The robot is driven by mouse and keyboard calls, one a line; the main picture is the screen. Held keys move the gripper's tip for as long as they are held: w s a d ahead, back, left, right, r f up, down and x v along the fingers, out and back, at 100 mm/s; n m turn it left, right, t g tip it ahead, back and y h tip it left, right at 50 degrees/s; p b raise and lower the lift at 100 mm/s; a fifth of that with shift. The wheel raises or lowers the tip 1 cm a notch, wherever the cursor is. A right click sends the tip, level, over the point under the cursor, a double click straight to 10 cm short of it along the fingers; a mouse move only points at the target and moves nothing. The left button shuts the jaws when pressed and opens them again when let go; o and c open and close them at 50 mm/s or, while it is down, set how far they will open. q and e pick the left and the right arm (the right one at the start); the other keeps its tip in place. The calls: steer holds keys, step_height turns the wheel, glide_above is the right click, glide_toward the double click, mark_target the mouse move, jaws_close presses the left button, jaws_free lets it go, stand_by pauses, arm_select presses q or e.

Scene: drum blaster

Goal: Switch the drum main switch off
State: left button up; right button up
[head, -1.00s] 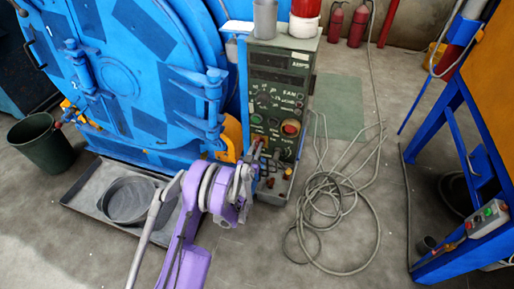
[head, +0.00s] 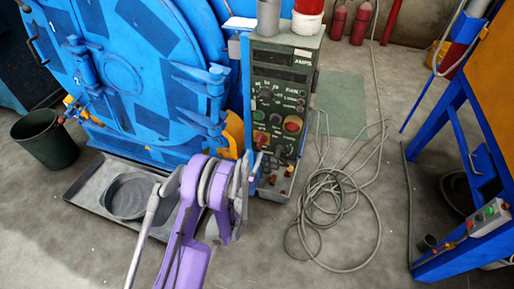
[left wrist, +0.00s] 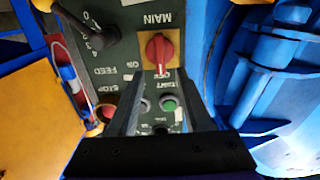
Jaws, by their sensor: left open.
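The main switch (left wrist: 157,52) is a red rotary knob on the dark control panel, seen upside down in the left wrist view beside the MAIN label. Its grip bar runs up and down in that view; a partly covered label lies just below it. My left gripper (left wrist: 158,78) is open, its two dark fingers pointing at the panel with the tips near the knob's lower side. I cannot tell whether they touch it. In the head view my left gripper (head: 256,168) is at the lower left of the control panel (head: 277,95). My right gripper is not in view.
The big blue machine door (head: 120,75) stands left of the panel. A shallow tray (head: 85,195) with a round pan (head: 130,196) lies below it. Coiled cable (head: 340,220) covers the floor right of the panel. A blue frame (head: 445,150) stands far right.

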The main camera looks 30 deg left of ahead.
arm_select(q)
steer(key=b+v, duration=0.2)
steer(key=v, duration=0.1)
steer(key=shift+s+b, duration=0.25)
steer(key=shift+b, duration=0.1)
